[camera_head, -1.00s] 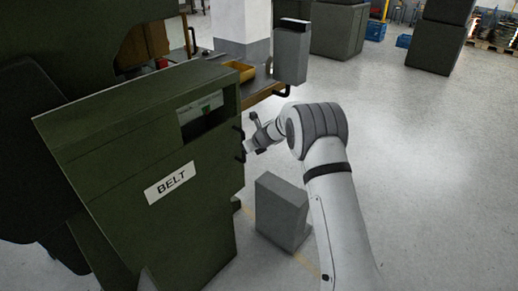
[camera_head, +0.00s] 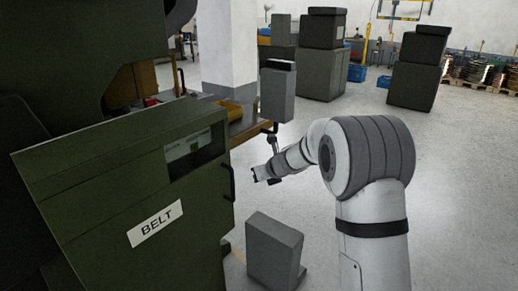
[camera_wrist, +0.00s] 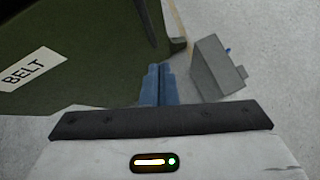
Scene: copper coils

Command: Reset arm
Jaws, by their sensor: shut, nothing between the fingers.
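My gripper (camera_head: 257,174) is at the end of my grey and white arm, which reaches left from the right of the head view. It is in open air to the right of the green machine labelled BELT (camera_head: 95,185). In the wrist view my gripper's fingers (camera_wrist: 160,70) are together with nothing between them. They point toward the floor between the green machine (camera_wrist: 95,75) and a grey box-like block (camera_wrist: 213,68). I see no contact with either.
The grey block (camera_head: 272,248) stands on the floor below my gripper. Behind it are a grey post-like box (camera_head: 278,95) and a workbench (camera_head: 245,125). Stacked dark bins (camera_head: 415,75) stand farther back. The floor on the right (camera_head: 460,170) is clear.

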